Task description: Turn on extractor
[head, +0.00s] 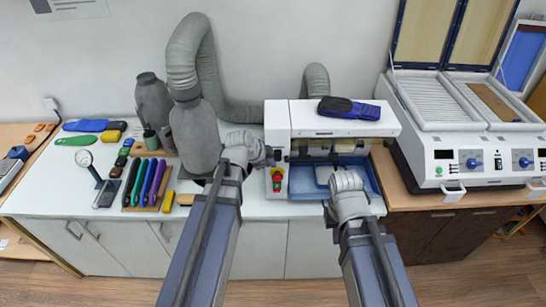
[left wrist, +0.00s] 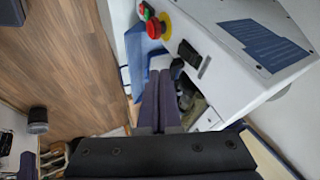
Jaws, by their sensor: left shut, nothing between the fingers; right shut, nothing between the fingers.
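The extractor with its grey hose (head: 190,55) stands behind my left arm, partly hidden by it. The white machine (head: 345,120) beside it has a front control panel with a red stop button (head: 277,178) on a yellow base. In the left wrist view the red button (left wrist: 156,27), a green button (left wrist: 146,12) and a black switch (left wrist: 189,53) show on this machine. My left gripper (head: 272,155) is shut and empty at the panel; its fingertips (left wrist: 160,76) are close to the black switch, contact unclear. My right gripper (head: 345,182) is shut and empty before the machine's blue tray, its fingers mostly hidden.
A rack of coloured tools (head: 148,185), a gauge (head: 84,160) and coloured insoles (head: 85,126) lie on the white bench at left. A dark blue insole pair (head: 350,108) lies on the machine. A heating press (head: 470,130) stands at right. The floor in front is clear.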

